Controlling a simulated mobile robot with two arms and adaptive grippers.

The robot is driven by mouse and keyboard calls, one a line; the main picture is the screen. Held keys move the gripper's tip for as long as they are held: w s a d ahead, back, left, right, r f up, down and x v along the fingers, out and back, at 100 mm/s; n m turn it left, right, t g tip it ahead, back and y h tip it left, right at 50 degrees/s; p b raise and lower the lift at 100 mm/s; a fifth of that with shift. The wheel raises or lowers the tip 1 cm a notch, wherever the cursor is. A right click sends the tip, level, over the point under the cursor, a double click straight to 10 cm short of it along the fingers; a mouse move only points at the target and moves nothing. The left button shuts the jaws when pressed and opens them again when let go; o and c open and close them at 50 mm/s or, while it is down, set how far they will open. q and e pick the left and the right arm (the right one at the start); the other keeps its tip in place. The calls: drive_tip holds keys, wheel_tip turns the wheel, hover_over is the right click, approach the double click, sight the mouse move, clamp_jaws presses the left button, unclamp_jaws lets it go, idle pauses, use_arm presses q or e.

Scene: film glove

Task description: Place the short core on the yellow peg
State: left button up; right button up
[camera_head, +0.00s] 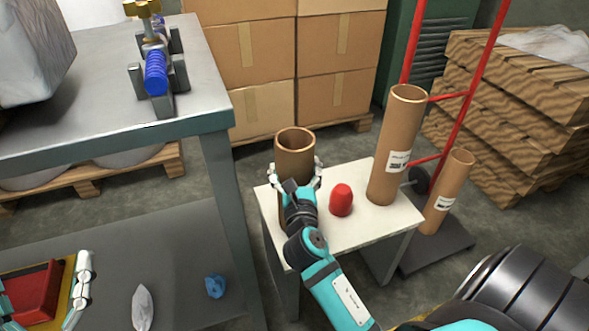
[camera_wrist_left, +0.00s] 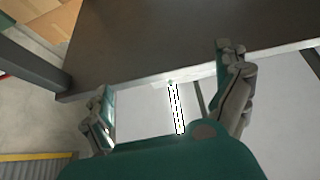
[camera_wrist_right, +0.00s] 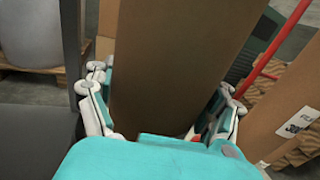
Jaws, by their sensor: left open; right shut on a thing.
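The short core, a brown cardboard tube (camera_head: 294,145), stands upright at the left side of a small white table (camera_head: 350,232). My right gripper (camera_head: 297,178) is shut around it; the tube fills the right wrist view (camera_wrist_right: 180,60) between the fingers. Whether its bottom touches the table is hidden by my arm. A red rounded peg (camera_head: 341,200) stands on the table to its right. No yellow peg shows clearly; one may be hidden by the tube. My left gripper is at the lower left, partly cut off, and is open and empty in the left wrist view (camera_wrist_left: 170,95).
A grey bench (camera_head: 205,75) with a blue roll (camera_head: 155,72) and yellow knob (camera_head: 142,8) is at left. A blue crumpled piece (camera_head: 215,286) lies on its lower shelf.

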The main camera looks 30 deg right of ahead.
drive_tip(key=o, duration=1.5)
drive_tip(key=shift+o, duration=0.2)
drive_tip(key=shift+s+a, duration=0.2)
drive_tip(key=shift+s, duration=0.15)
use_arm(q)
drive_tip(key=shift+w+f+g+p, duration=0.3)
drive_tip(key=shift+w+f+g, duration=0.2)
drive_tip(key=shift+f+g, duration=0.3)
use_arm(e)
drive_tip(key=v, duration=1.1)
drive_tip(key=shift+s+r, duration=0.15)
